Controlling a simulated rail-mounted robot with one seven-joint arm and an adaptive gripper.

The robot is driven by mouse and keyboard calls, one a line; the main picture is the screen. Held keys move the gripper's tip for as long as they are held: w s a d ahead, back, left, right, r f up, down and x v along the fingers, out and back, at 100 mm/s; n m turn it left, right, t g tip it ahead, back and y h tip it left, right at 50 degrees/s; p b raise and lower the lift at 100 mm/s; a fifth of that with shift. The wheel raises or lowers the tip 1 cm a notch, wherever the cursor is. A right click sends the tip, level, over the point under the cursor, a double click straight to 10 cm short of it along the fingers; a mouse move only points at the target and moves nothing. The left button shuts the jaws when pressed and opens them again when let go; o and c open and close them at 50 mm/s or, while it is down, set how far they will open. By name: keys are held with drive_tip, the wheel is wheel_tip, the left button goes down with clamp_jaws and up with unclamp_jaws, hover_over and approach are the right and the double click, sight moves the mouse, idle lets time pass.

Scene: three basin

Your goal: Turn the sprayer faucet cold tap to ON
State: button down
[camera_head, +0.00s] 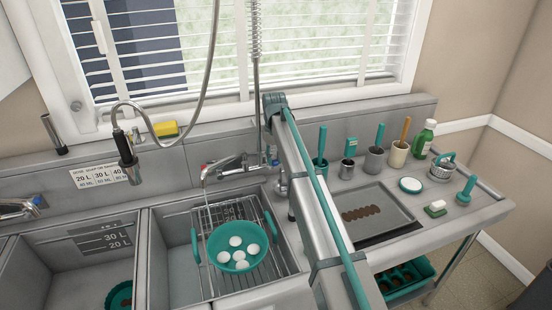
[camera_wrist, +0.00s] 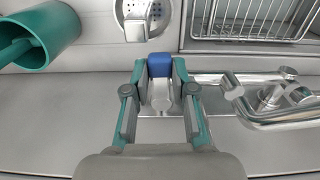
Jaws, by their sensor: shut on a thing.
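The sprayer faucet (camera_head: 232,165) is chrome and sits on the back ledge behind the right basin. Its hose rises above it. A red-marked tap (camera_head: 205,167) is at its left end. The cold tap, with a blue end (camera_wrist: 160,65), shows in the wrist view between the fingers of my gripper (camera_wrist: 160,74). The fingers are shut on its lever from both sides. The chrome faucet pipe (camera_wrist: 270,115) lies to the right of the fingers in that view.
A teal colander (camera_head: 216,248) with several white eggs sits on a rack in the right basin. A teal holder (camera_head: 320,172) and several other containers stand right of my arm, with a grey tray (camera_head: 385,205). A sprayer head (camera_head: 126,150) hangs at the left.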

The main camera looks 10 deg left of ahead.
sight(274, 160)
drive_tip(key=shift+a, duration=0.1)
idle(0.3)
drive_tip(key=c, duration=1)
unclamp_jaws()
drive_tip(key=shift+o, duration=0.2)
wheel_tip(274, 160, up, 12)
